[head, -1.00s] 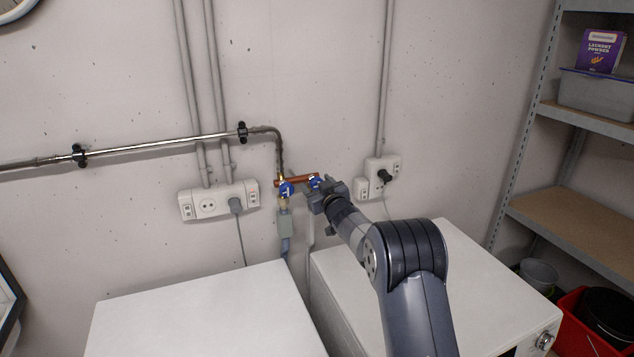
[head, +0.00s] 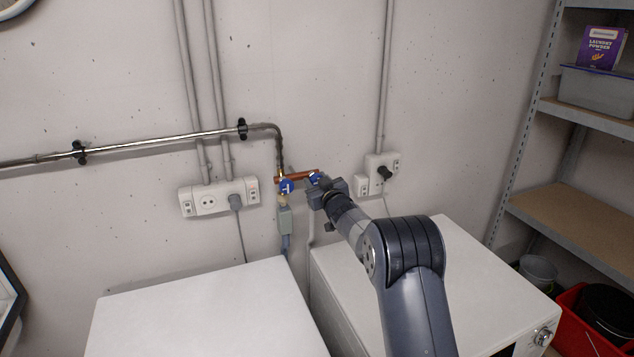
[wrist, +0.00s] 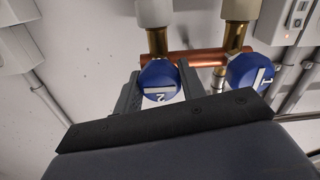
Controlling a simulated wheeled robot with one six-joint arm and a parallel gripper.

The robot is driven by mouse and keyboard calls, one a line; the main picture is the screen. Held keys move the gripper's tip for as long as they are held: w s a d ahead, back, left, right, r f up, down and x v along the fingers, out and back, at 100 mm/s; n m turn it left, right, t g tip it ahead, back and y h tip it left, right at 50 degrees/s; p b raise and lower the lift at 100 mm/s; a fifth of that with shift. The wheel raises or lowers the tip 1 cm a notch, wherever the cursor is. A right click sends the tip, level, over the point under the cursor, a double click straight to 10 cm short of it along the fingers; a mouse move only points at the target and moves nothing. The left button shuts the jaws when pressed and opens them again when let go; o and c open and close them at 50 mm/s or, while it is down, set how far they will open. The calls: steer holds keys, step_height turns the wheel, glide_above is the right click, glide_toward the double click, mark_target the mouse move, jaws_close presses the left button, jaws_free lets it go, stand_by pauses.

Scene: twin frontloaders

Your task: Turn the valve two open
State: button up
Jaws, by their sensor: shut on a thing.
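Valve two is a round blue handle (wrist: 160,82) marked 2 in the wrist view. It sits on a brass fitting of the copper pipe and also shows in the head view (head: 314,178), partly hidden by my gripper. My gripper (wrist: 158,90) is shut on this handle, with a dark finger on each side of it. In the head view my gripper (head: 318,187) reaches the wall from the lower right. A second blue handle (wrist: 249,71), marked 1, is beside it, outside the fingers; it also shows in the head view (head: 286,186).
A copper pipe (head: 299,176) joins the two valves at the wall. White sockets (head: 218,198) lie left and another socket (head: 378,174) right. Two white machine tops (head: 210,310) stand below. A shelf (head: 570,205) is at the far right.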

steer(key=shift+f+n+b, duration=0.1)
steer(key=shift+n+b, duration=0.2)
steer(key=shift+b, duration=0.1)
steer(key=n+b, duration=0.3)
steer(key=b, duration=0.1)
steer(key=shift+f, duration=0.15)
steer(key=n+b, duration=0.3)
steer(key=n, duration=0.2)
steer(key=n+b, duration=0.2)
steer(key=n, duration=0.2)
steer(key=shift+n, duration=0.3)
steer(key=n+b, duration=0.2)
steer(key=n, duration=0.2)
steer(key=shift+n, duration=0.3)
steer(key=o, duration=1)
steer(key=shift+c, duration=0.2)
steer(key=shift+s+b, duration=0.1)
steer(key=shift+b, duration=0.2)
